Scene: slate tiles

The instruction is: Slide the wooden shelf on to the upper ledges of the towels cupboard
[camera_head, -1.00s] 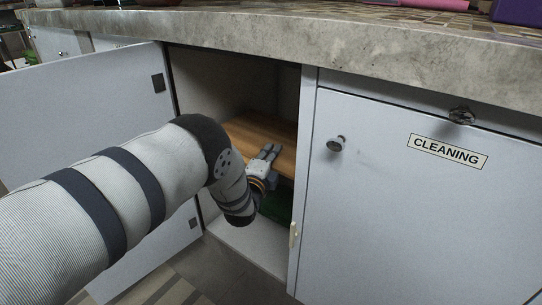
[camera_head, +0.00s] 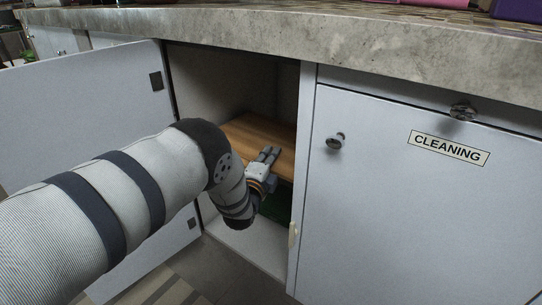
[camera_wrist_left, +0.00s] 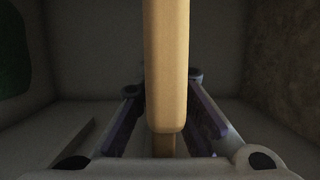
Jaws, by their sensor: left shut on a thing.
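The wooden shelf (camera_head: 248,129) is a flat brown board inside the open towels cupboard (camera_head: 233,76), roughly level in the head view. My left gripper (camera_head: 269,155) reaches into the cupboard and is shut on the shelf's front part. In the left wrist view the shelf (camera_wrist_left: 167,70) shows edge-on as an upright pale strip, with the fingers (camera_wrist_left: 167,125) on either side of it. The upper ledges cannot be made out clearly, so I cannot tell whether the shelf touches them. My right gripper is not in view.
The cupboard's door (camera_head: 85,115) stands open on the left. The closed door labelled CLEANING (camera_head: 430,215) is on the right, beside the opening. A stone worktop (camera_head: 300,40) overhangs the opening. A dark green thing (camera_head: 276,206) lies low in the cupboard, below the shelf.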

